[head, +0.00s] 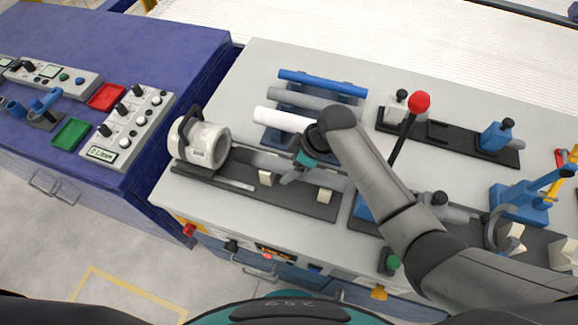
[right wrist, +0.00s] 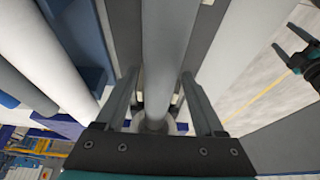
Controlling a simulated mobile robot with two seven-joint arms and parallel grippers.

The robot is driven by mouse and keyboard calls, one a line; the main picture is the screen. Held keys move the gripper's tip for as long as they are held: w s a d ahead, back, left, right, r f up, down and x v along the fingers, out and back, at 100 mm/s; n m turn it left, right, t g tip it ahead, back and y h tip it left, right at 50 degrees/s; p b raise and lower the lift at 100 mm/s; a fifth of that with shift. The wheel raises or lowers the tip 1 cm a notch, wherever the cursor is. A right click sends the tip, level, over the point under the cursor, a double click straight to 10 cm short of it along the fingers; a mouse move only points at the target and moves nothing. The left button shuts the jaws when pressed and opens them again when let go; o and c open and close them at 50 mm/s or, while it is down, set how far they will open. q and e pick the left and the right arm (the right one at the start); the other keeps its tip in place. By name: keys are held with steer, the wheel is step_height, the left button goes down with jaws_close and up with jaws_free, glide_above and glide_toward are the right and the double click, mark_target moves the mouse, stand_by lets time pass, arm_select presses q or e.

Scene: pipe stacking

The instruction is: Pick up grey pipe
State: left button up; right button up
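A grey pipe (head: 258,158) lies along the black bed of the front machine, its left end at the white round housing (head: 205,143). My right gripper (head: 289,177) is over this pipe. In the right wrist view the pipe (right wrist: 168,45) runs between the two fingers of the right gripper (right wrist: 160,88), with a visible gap on each side. Another grey pipe (head: 293,98) rests on the blue rack between a blue pipe (head: 322,83) and a white pipe (head: 282,119). My left gripper (right wrist: 290,44) shows at the right edge of the wrist view, fingers apart.
A red-knobbed lever (head: 419,101) stands right of my right arm. A black fixture (head: 460,143) with blue and white clamps lies behind it. Blue clamps (head: 522,203) stand at the far right. The grey tabletop (head: 262,72) is bare at the back left.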

jaws_close()
stand_by(0.3)
steer(key=shift+r, duration=0.15)
